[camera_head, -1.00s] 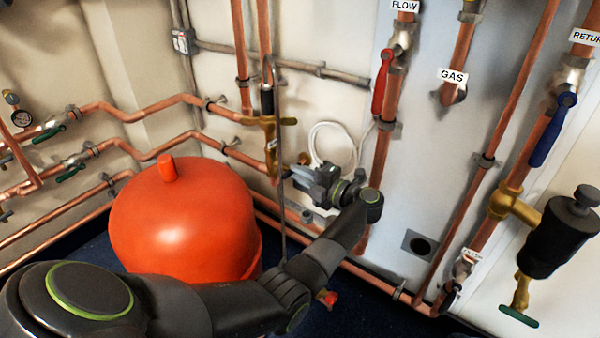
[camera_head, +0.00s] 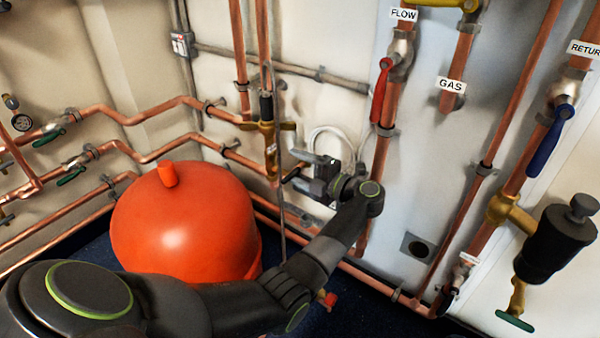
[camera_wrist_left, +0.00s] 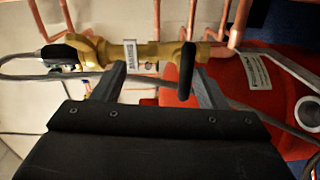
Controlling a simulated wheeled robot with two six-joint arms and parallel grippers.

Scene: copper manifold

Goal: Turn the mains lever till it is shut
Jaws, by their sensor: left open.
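The brass mains valve (camera_head: 268,138) is on a vertical copper pipe behind the red vessel, with a small white tag (camera_wrist_left: 131,57) on its body. Its black lever (camera_wrist_left: 187,70) shows in the left wrist view, standing across the brass body. My left gripper (camera_head: 300,170) is open just right of the valve in the head view. In the left wrist view, the fingers of the left gripper (camera_wrist_left: 156,80) sit either side of the lever, which is closer to the right finger. I cannot tell whether either finger touches it. My right gripper is not in view.
A white cable (camera_head: 325,135) loops behind the gripper. To the right are a red FLOW lever (camera_head: 380,90), a GAS pipe (camera_head: 459,60) and a blue RETURN lever (camera_head: 550,140).

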